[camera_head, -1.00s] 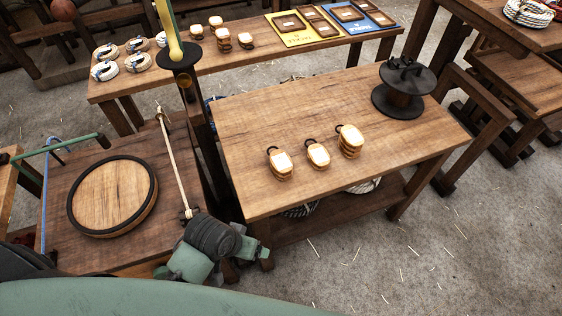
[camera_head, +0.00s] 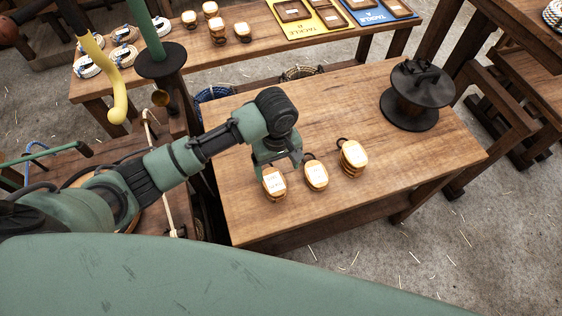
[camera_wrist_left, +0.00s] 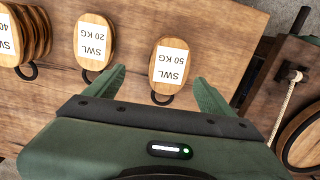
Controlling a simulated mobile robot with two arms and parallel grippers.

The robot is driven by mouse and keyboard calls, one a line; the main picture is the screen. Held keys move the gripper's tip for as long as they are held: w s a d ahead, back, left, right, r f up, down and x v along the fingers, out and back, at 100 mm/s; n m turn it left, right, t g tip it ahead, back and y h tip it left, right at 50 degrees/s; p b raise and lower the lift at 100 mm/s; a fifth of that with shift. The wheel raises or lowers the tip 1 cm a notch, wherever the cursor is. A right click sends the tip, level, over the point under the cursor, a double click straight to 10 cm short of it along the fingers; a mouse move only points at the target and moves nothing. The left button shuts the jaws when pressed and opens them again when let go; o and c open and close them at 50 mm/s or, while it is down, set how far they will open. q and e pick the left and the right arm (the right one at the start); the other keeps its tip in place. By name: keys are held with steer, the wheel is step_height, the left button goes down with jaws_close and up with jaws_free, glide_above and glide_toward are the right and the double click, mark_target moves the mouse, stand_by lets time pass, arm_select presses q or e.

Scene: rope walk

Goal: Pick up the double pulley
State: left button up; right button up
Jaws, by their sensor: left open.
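Three wooden pulley blocks with white labels stand on the table. The right block (camera_head: 353,156) is the thickest stack. My left gripper (camera_head: 278,160) is open just above the left block, partly covering its top. In the left wrist view that block shows between the open fingers, its black ring towards the palm. My right gripper is out of view.
The table (camera_head: 250,215) is bare around the blocks, with a black spool (camera_head: 410,95) at its back right. A back bench holds small blocks, rope coils and tackle boards (camera_head: 300,18). A yellow hook (camera_head: 115,105) hangs at the left.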

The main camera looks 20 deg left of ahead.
mark_target(274, 180)
arm_select(q)
steer(key=shift+w+a+f, duration=0.15)
steer(key=shift+w+f, duration=0.1)
steer(key=shift+w, duration=0.05)
steer(key=s+f, duration=0.1)
steer(key=s+f+p, duration=0.1)
steer(key=shift+s+a+f, duration=0.25)
steer(key=shift+f, duration=0.05)
steer(key=f, duration=0.3)
steer(key=shift+w+a, duration=0.15)
steer(key=shift+w, duration=0.25)
steer(key=shift+f, duration=0.5)
steer(key=shift+r, duration=0.1)
jaws_close()
steer(key=shift+w+r, duration=0.1)
steer(key=shift+r, duration=0.4)
step_height(274, 180, up, 19)
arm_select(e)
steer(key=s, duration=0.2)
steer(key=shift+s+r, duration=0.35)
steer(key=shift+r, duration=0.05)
